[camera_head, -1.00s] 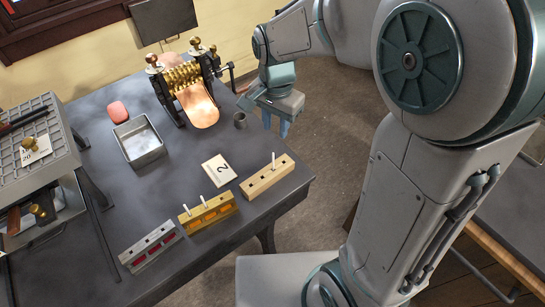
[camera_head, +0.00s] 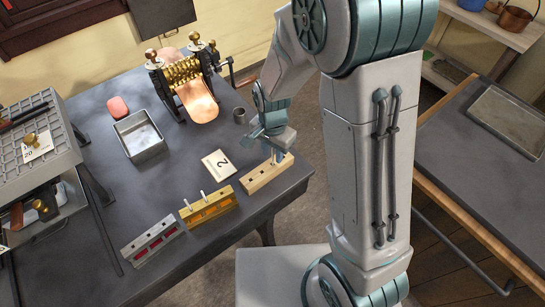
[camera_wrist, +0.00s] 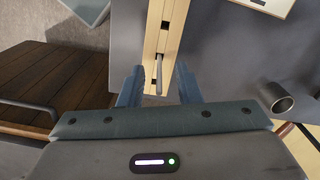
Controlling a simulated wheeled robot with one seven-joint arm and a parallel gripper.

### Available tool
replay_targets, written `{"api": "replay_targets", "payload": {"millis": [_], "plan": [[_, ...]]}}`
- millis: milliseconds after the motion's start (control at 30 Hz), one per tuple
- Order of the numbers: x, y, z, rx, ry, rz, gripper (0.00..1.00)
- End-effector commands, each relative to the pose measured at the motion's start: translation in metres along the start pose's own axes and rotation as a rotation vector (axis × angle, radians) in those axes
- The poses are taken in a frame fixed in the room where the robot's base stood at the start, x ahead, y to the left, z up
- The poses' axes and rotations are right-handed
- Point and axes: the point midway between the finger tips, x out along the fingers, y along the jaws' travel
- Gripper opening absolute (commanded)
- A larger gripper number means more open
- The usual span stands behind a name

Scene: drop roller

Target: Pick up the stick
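A thin pale stick (camera_wrist: 158,72) stands in a hole of the light wooden block (camera_wrist: 152,40). In the wrist view my gripper (camera_wrist: 159,70) is open, with one finger on each side of the stick and a gap to each. In the head view my gripper (camera_head: 278,156) is low over the right part of the wooden block (camera_head: 262,176), and its fingers largely hide the stick there.
Left of the wooden block stand a yellow block (camera_head: 213,209) with two sticks and a grey block (camera_head: 152,243). A numbered card (camera_head: 218,164), a metal cup (camera_head: 239,116), a metal tray (camera_head: 139,135) and a brass roller machine (camera_head: 183,80) are on the dark table.

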Motion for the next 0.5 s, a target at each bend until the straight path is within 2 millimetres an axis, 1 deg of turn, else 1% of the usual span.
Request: {"api": "replay_targets", "payload": {"millis": [33, 133, 367, 400, 467, 500], "plan": [[0.0058, 0.0004, 0.0001, 0.0, -0.001, 0.002, 0.31], [0.0119, 0.0002, 0.0001, -0.001, -0.001, 0.001, 0.31], [0.0136, -0.0001, -0.0001, -0.001, 0.001, -0.001, 0.31], [0.0136, 0.0, -0.0001, -0.001, 0.001, -0.001, 0.28], [0.0135, 0.0, -0.0001, -0.001, 0.001, -0.001, 0.11], [0.0135, 0.0, -0.0001, -0.001, 0.0, -0.001, 0.0]]}}
